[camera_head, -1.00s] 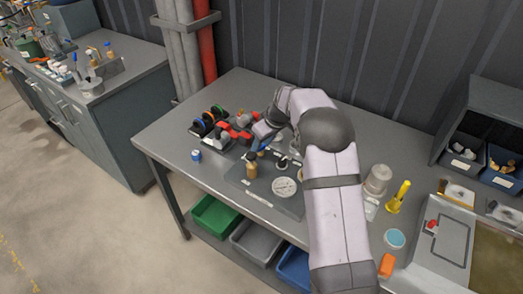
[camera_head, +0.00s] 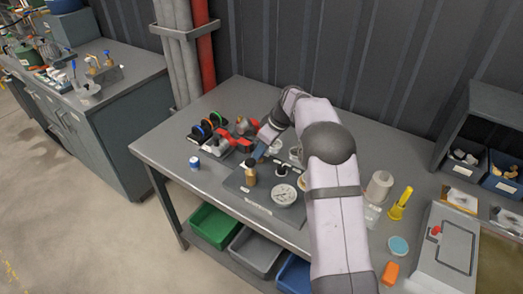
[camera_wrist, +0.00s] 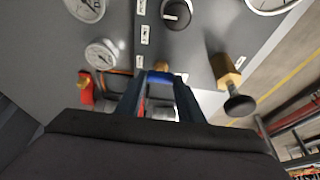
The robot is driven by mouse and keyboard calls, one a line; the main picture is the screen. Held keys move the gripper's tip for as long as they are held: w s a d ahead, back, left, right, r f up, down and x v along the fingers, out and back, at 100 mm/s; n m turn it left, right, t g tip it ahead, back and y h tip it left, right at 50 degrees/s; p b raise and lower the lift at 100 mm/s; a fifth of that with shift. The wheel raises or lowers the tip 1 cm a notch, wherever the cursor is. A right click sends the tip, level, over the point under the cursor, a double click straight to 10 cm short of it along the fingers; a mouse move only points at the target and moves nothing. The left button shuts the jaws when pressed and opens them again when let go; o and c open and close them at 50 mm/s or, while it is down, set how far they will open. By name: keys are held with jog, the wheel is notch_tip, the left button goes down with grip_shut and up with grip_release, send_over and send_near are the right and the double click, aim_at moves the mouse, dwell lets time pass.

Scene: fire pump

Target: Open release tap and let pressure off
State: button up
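In the wrist view the two fingers of my gripper (camera_wrist: 162,98) stand apart, with a small blue part (camera_wrist: 160,77) between them and a bit of brass (camera_wrist: 161,65) just beyond. The blue part may be the tap's handle; whether the fingers press on it is unclear. In the head view my gripper (camera_head: 262,146) is low over the far left part of the grey panel (camera_head: 238,181). A brass fitting with a dark knob (camera_head: 250,176) stands beside it, and also shows in the wrist view (camera_wrist: 228,73). A round white gauge (camera_head: 284,195) sits on the panel.
A black knob (camera_wrist: 177,14) and small gauge (camera_wrist: 102,53) show in the wrist view. Red and black parts (camera_head: 214,136) and a blue-white can (camera_head: 195,163) lie left of the panel. A clear jar (camera_head: 379,186) and yellow tool (camera_head: 401,203) stand right of my arm.

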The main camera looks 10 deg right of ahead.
jog(key=o, duration=0.4)
jog(key=b+v, duration=0.2)
jog(key=v, duration=0.5)
jog(key=shift+r, duration=0.2)
jog(key=m+g+h, duration=0.2)
jog(key=m, duration=0.3)
send_over(277, 202)
notch_tip(277, 202, down, 4)
jog(key=shift+r, duration=0.1)
jog(key=s+f+m, duration=0.1)
jog(key=s+f, duration=0.1)
jog(key=s, duration=0.4)
jog(key=s+f+m+h, duration=0.1)
jog(key=s+f, duration=0.1)
jog(key=s, duration=0.4)
jog(key=s+f+m+g, duration=0.1)
jog(key=s+f+m, duration=0.1)
jog(key=s, duration=0.4)
jog(key=shift+s+a, duration=0.25)
jog(key=shift+s, duration=0.1)
